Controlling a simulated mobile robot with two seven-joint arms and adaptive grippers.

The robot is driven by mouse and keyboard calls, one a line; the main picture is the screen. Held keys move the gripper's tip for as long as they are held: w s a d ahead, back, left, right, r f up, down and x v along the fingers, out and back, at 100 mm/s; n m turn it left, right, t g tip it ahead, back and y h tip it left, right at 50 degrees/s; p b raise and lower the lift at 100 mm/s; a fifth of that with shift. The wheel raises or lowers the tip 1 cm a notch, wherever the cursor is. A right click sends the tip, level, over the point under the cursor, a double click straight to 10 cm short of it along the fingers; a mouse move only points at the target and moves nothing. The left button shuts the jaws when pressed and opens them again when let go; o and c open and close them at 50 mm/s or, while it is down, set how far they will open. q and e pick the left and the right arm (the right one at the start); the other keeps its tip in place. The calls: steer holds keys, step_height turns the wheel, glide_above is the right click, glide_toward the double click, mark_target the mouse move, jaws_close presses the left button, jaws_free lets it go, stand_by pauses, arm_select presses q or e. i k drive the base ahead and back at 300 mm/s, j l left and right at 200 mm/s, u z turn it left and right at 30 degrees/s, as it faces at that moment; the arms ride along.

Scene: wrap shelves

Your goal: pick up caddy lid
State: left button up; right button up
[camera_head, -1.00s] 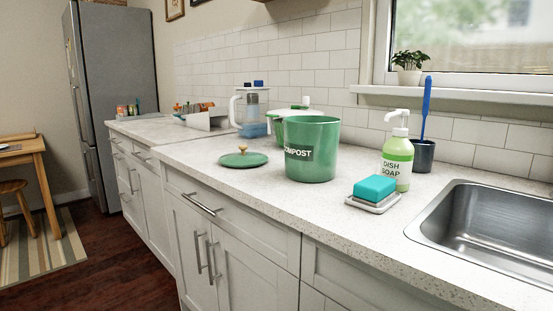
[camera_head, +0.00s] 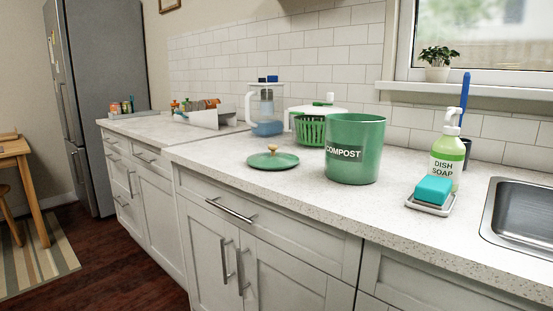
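The caddy lid (camera_head: 272,160) is a round green disc with a small wooden knob (camera_head: 272,148) on top. It lies flat on the speckled white counter, knob up. The green compost caddy (camera_head: 353,165), labelled COMPOST, stands upright and open to the right of the lid, a short gap apart. Neither of my grippers shows in the head view.
A green and white salad spinner (camera_head: 310,127) and a water pitcher (camera_head: 266,110) stand behind the lid. Dish soap (camera_head: 446,158), a sponge (camera_head: 433,189) on its dish and a sink (camera_head: 520,222) are at right. The counter (camera_head: 225,160) left of the lid is bare.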

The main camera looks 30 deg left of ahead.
mark_target(272, 160)
steer(key=k+j, duration=0.1)
steer(key=j, duration=0.35)
steer(key=j+z, duration=0.15)
steer(key=j, duration=0.3)
steer(key=k+j, duration=0.15)
steer(key=j, duration=0.25)
steer(key=k+j+z, duration=0.1)
steer(key=j, duration=0.35)
steer(key=k+j, duration=0.15)
steer(key=j, duration=0.3)
steer(key=z, duration=0.05)
